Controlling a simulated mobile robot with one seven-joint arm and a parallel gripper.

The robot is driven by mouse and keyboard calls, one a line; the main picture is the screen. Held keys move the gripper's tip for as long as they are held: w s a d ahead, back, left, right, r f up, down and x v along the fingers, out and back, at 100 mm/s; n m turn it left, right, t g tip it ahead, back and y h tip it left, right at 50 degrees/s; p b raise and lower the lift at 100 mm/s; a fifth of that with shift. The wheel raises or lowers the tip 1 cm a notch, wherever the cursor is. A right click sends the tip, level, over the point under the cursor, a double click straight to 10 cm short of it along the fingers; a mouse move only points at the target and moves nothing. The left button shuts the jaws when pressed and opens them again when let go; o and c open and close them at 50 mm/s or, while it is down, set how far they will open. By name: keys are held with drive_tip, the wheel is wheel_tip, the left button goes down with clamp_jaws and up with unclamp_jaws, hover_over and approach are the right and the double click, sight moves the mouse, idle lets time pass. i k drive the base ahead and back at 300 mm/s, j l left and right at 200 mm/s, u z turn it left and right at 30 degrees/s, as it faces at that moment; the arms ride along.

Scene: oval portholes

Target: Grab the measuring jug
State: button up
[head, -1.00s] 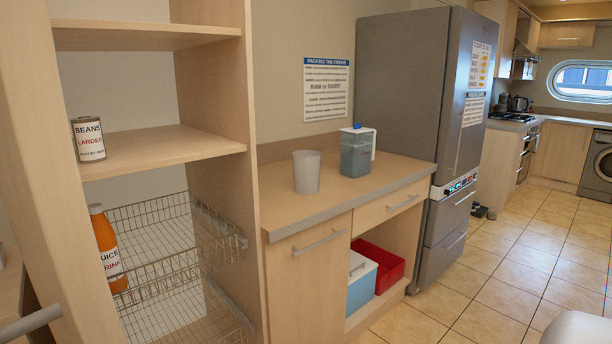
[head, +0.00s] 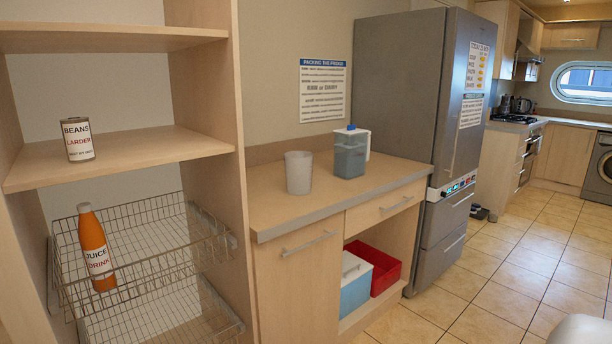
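A frosted, pale grey open-topped container (head: 299,172) stands upright on the wooden counter, near its left end. It may be the measuring jug, but I see no markings or handle on it. To its right and a little further back stands a blue-grey see-through jug (head: 350,157) with a pale handle on its right side and a blue piece on its lid. The two are apart, with bare counter between them. My gripper is not in view.
The counter (head: 255,205) adjoins a tall grey fridge (head: 405,95) on the right. A red crate (head: 385,270) and blue-white box (head: 355,285) sit underneath.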

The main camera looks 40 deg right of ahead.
sight(298, 164)
drive_tip(key=k+l, duration=0.15)
drive_tip(key=l, duration=0.15)
drive_tip(key=k+l, duration=0.1)
drive_tip(key=l, duration=0.2)
drive_tip(key=k+l+u, duration=0.1)
drive_tip(key=l, duration=0.25)
drive_tip(key=i+l+u, duration=0.1)
drive_tip(key=l, duration=0.95)
drive_tip(key=i+l, duration=0.2)
drive_tip(key=i+l+u, duration=0.1)
drive_tip(key=l, duration=0.35)
drive_tip(key=i+l, duration=0.2)
drive_tip(key=l+u, duration=0.05)
drive_tip(key=l, duration=0.05)
